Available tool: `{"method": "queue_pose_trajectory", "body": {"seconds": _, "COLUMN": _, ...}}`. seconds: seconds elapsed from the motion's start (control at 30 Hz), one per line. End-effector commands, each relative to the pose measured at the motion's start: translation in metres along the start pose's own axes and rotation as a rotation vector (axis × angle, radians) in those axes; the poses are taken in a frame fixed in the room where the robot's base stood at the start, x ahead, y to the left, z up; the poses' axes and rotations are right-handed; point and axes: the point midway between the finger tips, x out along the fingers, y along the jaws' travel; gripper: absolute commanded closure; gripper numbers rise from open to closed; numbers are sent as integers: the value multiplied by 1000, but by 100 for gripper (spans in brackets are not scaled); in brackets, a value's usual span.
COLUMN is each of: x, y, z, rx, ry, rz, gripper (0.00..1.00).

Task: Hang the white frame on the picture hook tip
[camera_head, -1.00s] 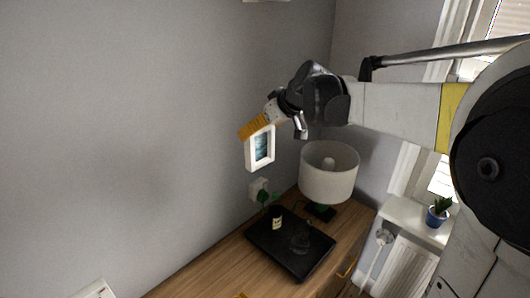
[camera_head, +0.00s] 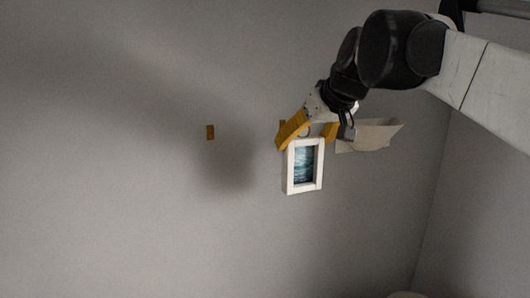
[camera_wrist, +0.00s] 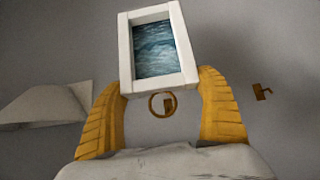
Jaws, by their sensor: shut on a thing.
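The white frame (camera_head: 290,180) with a blue water picture hangs from my gripper (camera_head: 306,143). In the wrist view the frame (camera_wrist: 188,60) sits between the tips of the yellow fingers of my gripper (camera_wrist: 164,85), which is shut on it. A thin ring (camera_wrist: 152,109) stands out from the frame's edge nearest the palm. A small brown hook (camera_wrist: 168,104) shows within the ring's outline; I cannot tell whether it is through the ring or behind it. Another brown hook (camera_head: 210,132) is on the wall to the left; it also appears at right in the wrist view (camera_wrist: 262,91).
A pale wedge-shaped fixture (camera_head: 372,135) is on the wall just right of my gripper. It also shows at left in the wrist view (camera_wrist: 42,108). The grey wall (camera_head: 120,210) is otherwise clear at left and below the frame. A wall corner stands at right.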

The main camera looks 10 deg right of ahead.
Motion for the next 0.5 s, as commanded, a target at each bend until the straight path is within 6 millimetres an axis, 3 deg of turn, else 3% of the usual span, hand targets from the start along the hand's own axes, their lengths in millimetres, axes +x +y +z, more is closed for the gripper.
{"method": "queue_pose_trajectory", "body": {"seconds": 0.5, "x": 23, "y": 0, "z": -18, "rx": 0, "ry": 1, "rz": 0, "gripper": 59}}
